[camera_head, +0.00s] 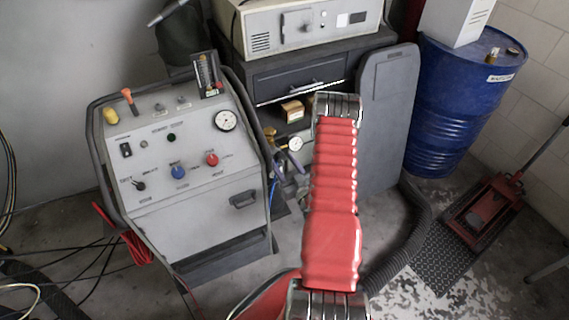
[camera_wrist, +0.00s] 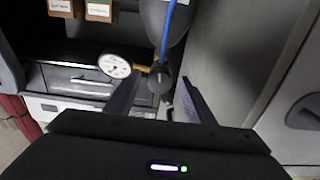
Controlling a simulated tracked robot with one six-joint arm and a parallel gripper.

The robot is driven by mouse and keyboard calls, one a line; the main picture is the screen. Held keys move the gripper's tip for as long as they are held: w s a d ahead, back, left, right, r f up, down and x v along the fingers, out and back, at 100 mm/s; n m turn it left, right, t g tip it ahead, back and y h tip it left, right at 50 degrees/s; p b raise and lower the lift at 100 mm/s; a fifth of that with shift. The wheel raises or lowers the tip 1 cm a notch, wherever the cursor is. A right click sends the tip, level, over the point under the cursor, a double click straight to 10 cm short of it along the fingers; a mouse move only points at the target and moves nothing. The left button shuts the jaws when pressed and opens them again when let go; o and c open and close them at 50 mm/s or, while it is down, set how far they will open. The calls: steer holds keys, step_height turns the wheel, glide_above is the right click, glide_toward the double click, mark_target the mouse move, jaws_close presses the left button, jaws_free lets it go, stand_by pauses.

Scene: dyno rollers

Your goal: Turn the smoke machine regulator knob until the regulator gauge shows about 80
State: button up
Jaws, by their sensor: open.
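The regulator knob (camera_wrist: 160,80) is dark and sits on a brass fitting below a blue hose in the wrist view. The regulator gauge (camera_wrist: 115,66), round with a white face, is just left of it; its reading is too small to tell. The gauge also shows in the head view (camera_head: 295,144), left of my red arm. My gripper (camera_wrist: 159,86) is open, with one dark finger on each side of the knob in the picture. I cannot tell whether either finger touches it. The head view does not clearly show my gripper, which the arm hides.
The grey smoke machine (camera_head: 190,150), with its own dial and coloured knobs, stands left in the head view. A dark drawer cabinet (camera_head: 300,80) stands behind the regulator, with small boxes (camera_wrist: 98,10) near it. A grey panel (camera_head: 388,125) and blue drum (camera_head: 455,100) stand right.

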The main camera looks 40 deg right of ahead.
steer(key=c, duration=1.1)
steer(key=shift+o, duration=0.2)
steer(key=shift+m, duration=0.3)
steer(key=shift+m, duration=0.4)
steer(key=o, duration=1.1)
steer(key=shift+c, duration=0.2)
